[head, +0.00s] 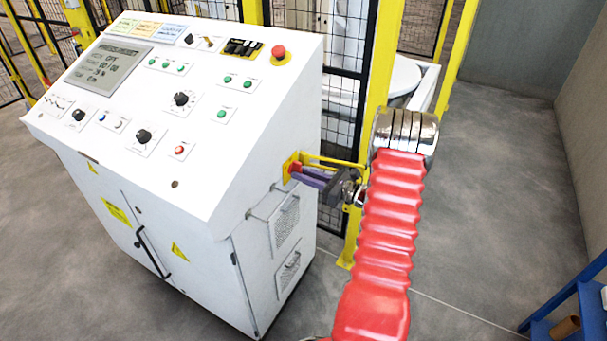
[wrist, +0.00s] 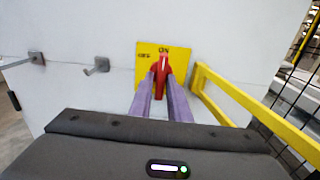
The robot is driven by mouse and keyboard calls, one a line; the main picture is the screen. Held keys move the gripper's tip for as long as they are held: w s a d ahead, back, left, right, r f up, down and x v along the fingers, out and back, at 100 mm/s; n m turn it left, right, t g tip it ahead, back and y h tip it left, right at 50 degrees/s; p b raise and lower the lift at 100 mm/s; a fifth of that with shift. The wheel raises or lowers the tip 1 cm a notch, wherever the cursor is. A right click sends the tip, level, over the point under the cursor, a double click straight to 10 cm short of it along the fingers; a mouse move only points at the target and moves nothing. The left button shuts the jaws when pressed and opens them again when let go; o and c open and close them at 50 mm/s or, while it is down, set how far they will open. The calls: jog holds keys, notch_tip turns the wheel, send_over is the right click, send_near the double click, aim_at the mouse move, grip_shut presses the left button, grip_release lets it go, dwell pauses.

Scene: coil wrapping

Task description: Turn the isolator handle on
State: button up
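The isolator is a yellow plate (wrist: 182,57) on the cabinet's white side wall, with OFF printed at its upper left and ON at top middle. Its red handle (wrist: 163,62) stands upright in the wrist view, its tip just under the ON mark. My gripper (wrist: 162,78) has its two purple fingers on either side of the handle, apparently touching it, so it looks shut on it. In the head view, my gripper (head: 300,174) reaches from the right to the yellow plate (head: 287,167); the handle is mostly hidden there.
A yellow guard bar (wrist: 235,92) sticks out from the wall just right of the handle. The white control cabinet (head: 190,130) fills the left, with a mesh fence (head: 338,120) behind.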

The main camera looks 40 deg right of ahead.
jog(key=shift+o, duration=1.4)
jog(key=shift+r, duration=0.2)
jog(key=v, duration=1.3)
jog(key=shift+s, duration=0.35)
jog(key=shift+d, duration=0.1)
